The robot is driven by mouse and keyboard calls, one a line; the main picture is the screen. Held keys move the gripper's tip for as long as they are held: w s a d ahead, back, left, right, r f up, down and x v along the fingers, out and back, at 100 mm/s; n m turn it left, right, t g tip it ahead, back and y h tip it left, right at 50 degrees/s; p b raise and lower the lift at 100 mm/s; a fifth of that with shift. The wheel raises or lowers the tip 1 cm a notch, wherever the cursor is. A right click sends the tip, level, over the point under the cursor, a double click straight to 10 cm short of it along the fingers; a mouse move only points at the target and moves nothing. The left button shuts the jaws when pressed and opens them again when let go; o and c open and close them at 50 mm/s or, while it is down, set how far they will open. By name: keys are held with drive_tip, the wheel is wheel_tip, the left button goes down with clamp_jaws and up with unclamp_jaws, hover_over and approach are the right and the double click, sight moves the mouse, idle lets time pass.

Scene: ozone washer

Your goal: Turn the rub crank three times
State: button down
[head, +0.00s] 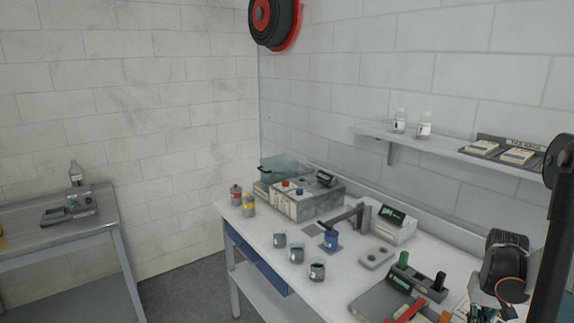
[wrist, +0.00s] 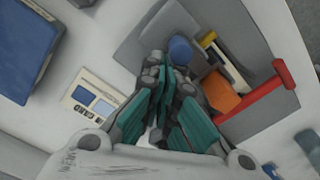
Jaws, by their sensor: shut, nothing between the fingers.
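In the wrist view a grey device plate (wrist: 145,35) carries a red bar (wrist: 255,100), an orange block (wrist: 215,92) and a round blue knob (wrist: 181,50). I cannot tell for sure which part is the rub crank. My gripper (wrist: 172,78) is shut and empty, its teal-padded fingers together over the plate. Its tips appear just below the blue knob; contact is unclear. In the head view the same plate (head: 372,300) and red bar (head: 408,310) lie at the front edge of the picture. My gripper (head: 488,308) is partly cut off to their right.
A printed card (wrist: 95,103) lies beside the gripper. A shelf (head: 450,148) hangs on the wall.

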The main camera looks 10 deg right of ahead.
drive_tip(key=shift+a, duration=0.1)
drive_tip(key=shift+s+a, duration=0.8)
drive_tip(key=shift+a, duration=0.05)
drive_tip(key=shift+s+a, duration=0.2)
drive_tip(key=shift+a, duration=0.4)
drive_tip(key=shift+s+a, duration=0.2)
drive_tip(key=shift+a, duration=0.35)
drive_tip(key=shift+a, duration=0.1)
drive_tip(key=shift+a+b, duration=0.3)
drive_tip(key=shift+a, duration=0.8)
